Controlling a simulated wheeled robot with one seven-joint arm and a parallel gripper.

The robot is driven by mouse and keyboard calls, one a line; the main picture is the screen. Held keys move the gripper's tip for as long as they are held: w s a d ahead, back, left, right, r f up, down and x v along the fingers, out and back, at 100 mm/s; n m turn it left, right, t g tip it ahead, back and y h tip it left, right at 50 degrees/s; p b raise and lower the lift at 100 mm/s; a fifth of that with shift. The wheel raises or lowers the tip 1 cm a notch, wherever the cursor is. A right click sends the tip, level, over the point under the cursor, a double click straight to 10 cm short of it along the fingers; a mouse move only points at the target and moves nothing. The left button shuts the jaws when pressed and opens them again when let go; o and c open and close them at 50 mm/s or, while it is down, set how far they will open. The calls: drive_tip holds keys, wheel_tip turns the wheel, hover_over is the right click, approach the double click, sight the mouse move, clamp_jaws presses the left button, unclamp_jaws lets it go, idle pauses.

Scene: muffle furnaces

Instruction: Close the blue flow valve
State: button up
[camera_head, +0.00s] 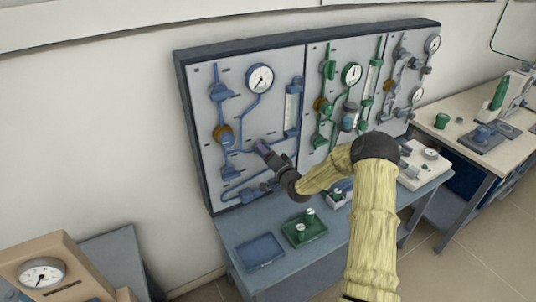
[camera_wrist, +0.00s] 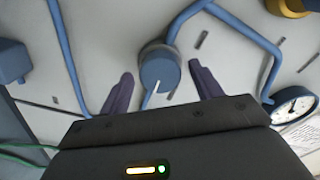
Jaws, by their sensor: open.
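The blue flow valve shows as a round blue knob (camera_wrist: 160,72) with a white pointer line in the wrist view, on blue piping against a grey panel. My gripper (camera_wrist: 160,70) is open, with one dark finger on each side of the knob. Gaps show between the knob and both fingers; the depth of the fingertips relative to it is hard to tell. In the camera_head view my gripper (camera_head: 260,147) is at the lower part of the blue section of the panel (camera_head: 205,140), and the knob is hidden or not distinguishable behind it.
Green piping (camera_head: 328,90) lies to the right. Below, a bench carries a blue tray (camera_head: 261,252) and a green tray (camera_head: 304,232). A gauge box (camera_head: 42,272) stands at lower left.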

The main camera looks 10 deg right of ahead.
drive_tip(key=b+v, duration=0.4)
drive_tip(key=v, duration=1.3)
drive_tip(key=shift+s, duration=0.2)
drive_tip(key=s+a+r+n+g+h, duration=0.1)
drive_tip(key=s+a+n+g+h, duration=0.1)
drive_tip(key=s+g, duration=0.3)
drive_tip(key=s+a+r+n+g+h+p, duration=0.1)
drive_tip(key=s+n+g, duration=0.2)
drive_tip(key=s, duration=0.7)
drive_tip(key=s+a+r+n+g+h+p, duration=0.1)
drive_tip(key=s+a+n+g+h, duration=0.1)
drive_tip(key=s+g, duration=0.4)
drive_tip(key=shift+s+a+r+n+g+h, duration=0.3)
drive_tip(key=shift+s+a+n, duration=0.1)
drive_tip(key=shift+s, duration=0.55)
